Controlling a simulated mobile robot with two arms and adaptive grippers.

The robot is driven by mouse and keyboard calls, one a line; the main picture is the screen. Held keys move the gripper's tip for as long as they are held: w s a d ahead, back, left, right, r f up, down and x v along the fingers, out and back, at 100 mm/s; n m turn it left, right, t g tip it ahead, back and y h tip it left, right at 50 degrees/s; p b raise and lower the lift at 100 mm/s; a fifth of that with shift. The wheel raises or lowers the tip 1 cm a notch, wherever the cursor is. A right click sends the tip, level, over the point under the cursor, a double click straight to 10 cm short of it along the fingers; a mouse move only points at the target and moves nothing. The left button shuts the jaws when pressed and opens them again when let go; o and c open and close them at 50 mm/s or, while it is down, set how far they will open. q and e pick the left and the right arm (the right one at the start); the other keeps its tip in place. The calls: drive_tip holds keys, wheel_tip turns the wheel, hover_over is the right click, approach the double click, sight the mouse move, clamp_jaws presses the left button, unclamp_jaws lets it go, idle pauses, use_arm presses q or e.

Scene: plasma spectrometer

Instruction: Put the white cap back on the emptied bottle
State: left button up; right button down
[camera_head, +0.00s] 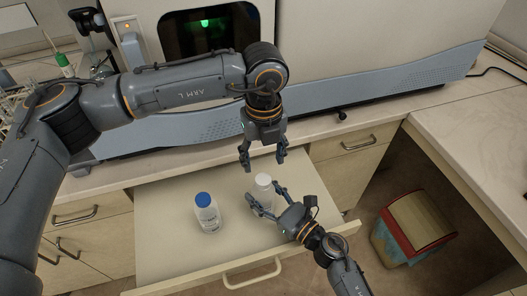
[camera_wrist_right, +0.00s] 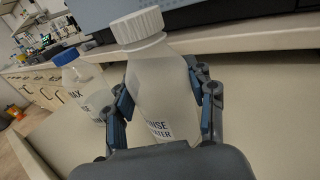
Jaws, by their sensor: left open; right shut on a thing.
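The white bottle (camera_head: 262,190) is upright in or just above the open drawer. In the right wrist view the bottle (camera_wrist_right: 163,82) is translucent, with a label partly reading "NSE" and "ATER". The ribbed white cap (camera_wrist_right: 137,25) sits on its mouth; how tightly it is seated cannot be told. My right gripper (camera_head: 265,198) is shut on the bottle's body, one finger on each side, as the right wrist view also shows. My left gripper (camera_head: 262,161) is open and empty, pointing down just above the capped top, with its fingers apart.
A blue-capped bottle (camera_head: 207,213) stands to the left in the open drawer (camera_head: 165,247). The spectrometer (camera_head: 330,40) and its blue-grey front strip (camera_head: 400,75) lie behind the counter edge. A bin (camera_head: 413,225) stands on the floor at right.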

sight(263, 179)
use_arm(q)
wheel_tip(263, 179, down, 7)
drive_tip(key=shift+r, duration=0.15)
drive_tip(key=shift+c, duration=0.5)
